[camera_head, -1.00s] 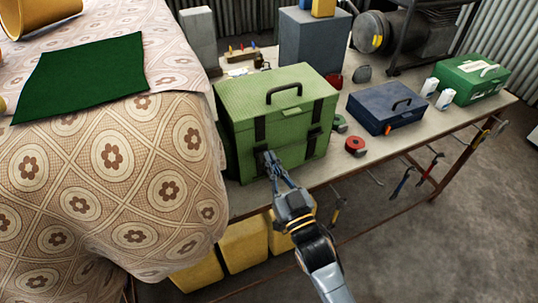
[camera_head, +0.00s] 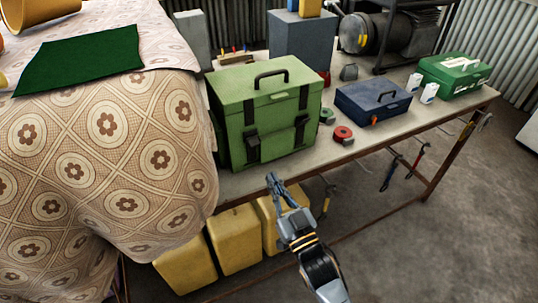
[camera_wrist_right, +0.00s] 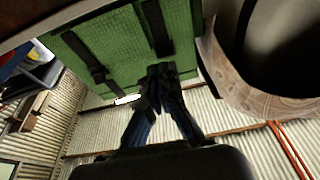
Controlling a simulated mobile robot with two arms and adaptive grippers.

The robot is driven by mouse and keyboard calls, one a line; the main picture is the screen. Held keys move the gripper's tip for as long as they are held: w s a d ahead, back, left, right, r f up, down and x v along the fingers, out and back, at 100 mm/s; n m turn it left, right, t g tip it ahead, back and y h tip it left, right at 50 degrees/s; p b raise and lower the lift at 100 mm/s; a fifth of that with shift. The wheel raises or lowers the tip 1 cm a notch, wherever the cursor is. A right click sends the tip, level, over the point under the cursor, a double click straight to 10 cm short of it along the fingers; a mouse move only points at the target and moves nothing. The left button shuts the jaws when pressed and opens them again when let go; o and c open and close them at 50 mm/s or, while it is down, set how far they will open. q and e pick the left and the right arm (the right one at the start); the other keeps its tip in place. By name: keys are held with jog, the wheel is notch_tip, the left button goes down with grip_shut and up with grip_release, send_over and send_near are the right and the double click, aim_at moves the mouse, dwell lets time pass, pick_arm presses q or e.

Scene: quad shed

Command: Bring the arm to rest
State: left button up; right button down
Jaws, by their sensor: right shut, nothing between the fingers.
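My right gripper (camera_head: 273,181) is shut and empty, in front of the workbench and a little below its front edge in the head view. The large green case (camera_head: 264,115) with black straps and a black top handle stands on the bench behind and above the gripper, with a visible gap. The right wrist view shows my shut fingers (camera_wrist_right: 160,75) in front of the green case (camera_wrist_right: 125,50). My left gripper is in neither view.
The workbench (camera_head: 395,125) also holds a blue case (camera_head: 372,100), a green toolbox (camera_head: 453,75) and a red tape roll (camera_head: 343,134). Yellow containers (camera_head: 234,240) stand below. A patterned cloth (camera_head: 110,150) covers the left side. Open floor (camera_head: 430,245) lies right.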

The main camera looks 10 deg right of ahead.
jog(key=s+d+f+g+h, duration=0.1)
jog(key=s+d+f+g, duration=0.2)
jog(key=f, duration=0.9)
jog(key=s+d+f+g+h, duration=0.1)
jog(key=s+f+g+h, duration=0.2)
jog(key=f, duration=0.9)
jog(key=s+d+f+g, duration=0.25)
jog(key=s+f, duration=0.25)
jog(key=f, duration=0.6)
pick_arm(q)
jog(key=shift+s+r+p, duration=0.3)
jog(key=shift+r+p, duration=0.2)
pick_arm(e)
jog(key=s+d+f+g+h, duration=0.1)
jog(key=s+d+f+g, duration=0.2)
jog(key=s+f, duration=0.3)
jog(key=s+d+f+g, duration=0.3)
jog(key=s+f, duration=0.4)
jog(key=s, duration=0.9)
jog(key=s+d+f+m+g+h, duration=0.1)
jog(key=s+d+f+g, duration=0.2)
jog(key=s+f, duration=0.3)
jog(key=s+g, duration=0.1)
jog(key=s, duration=0.4)
jog(key=shift+d+f+g+h, duration=0.3)
jog(key=shift+d+f+g, duration=0.05)
jog(key=shift+f, duration=0.05)
